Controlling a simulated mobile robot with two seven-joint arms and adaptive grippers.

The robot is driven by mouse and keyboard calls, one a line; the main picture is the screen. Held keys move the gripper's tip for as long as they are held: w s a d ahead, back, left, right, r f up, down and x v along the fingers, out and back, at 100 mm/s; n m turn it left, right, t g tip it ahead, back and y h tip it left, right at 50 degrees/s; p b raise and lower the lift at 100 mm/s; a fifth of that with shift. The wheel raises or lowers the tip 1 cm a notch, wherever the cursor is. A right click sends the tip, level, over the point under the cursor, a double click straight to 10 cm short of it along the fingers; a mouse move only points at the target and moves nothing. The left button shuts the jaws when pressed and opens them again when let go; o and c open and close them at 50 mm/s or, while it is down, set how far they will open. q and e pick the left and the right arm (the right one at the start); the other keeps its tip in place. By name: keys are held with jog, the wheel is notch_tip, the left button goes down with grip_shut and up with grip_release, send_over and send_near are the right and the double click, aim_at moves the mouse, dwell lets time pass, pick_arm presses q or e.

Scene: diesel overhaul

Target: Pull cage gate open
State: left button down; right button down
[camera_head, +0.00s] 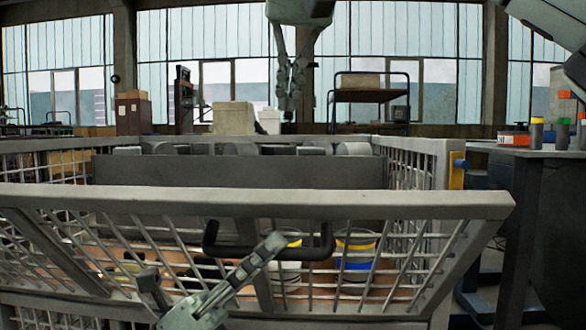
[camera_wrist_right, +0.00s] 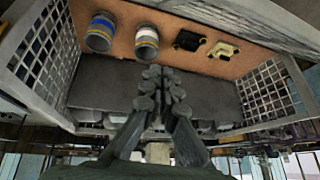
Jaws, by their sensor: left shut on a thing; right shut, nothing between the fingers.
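The cage gate (camera_head: 120,201) is a grey mesh panel across the front of the cage. Its top rail leans out toward me, away from the cage's side walls, and its bars slant down and back. A black bar handle (camera_head: 328,244) is fixed on it near the middle. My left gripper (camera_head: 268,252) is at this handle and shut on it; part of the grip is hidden. My right gripper (camera_head: 289,92) hangs above and behind the gate, shut and empty. Its closed fingers also show in the right wrist view (camera_wrist_right: 162,98), over the cage's inside.
Inside the cage are a blue-banded can (camera_head: 357,252), a second can (camera_wrist_right: 101,32), a black part (camera_wrist_right: 188,40) and a pale part (camera_wrist_right: 223,49). A grey panel (camera_head: 240,172) crosses the cage behind the gate. A workbench (camera_head: 510,151) with bottles stands at right.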

jog(key=m+g+h, duration=0.1)
jog(key=h, duration=0.1)
send_over(293, 192)
jog(key=w, duration=0.1)
jog(key=x, duration=0.9)
jog(key=shift+s+f, duration=0.1)
jog(key=shift+f, duration=0.3)
jog(key=shift+s+f, duration=0.25)
jog(key=shift+s, duration=0.25)
jog(key=shift+s+f, duration=0.3)
jog(key=shift+s, duration=0.25)
jog(key=shift+s+f, duration=0.4)
jog(key=shift+s, duration=0.1)
jog(key=shift+s+f, duration=0.1)
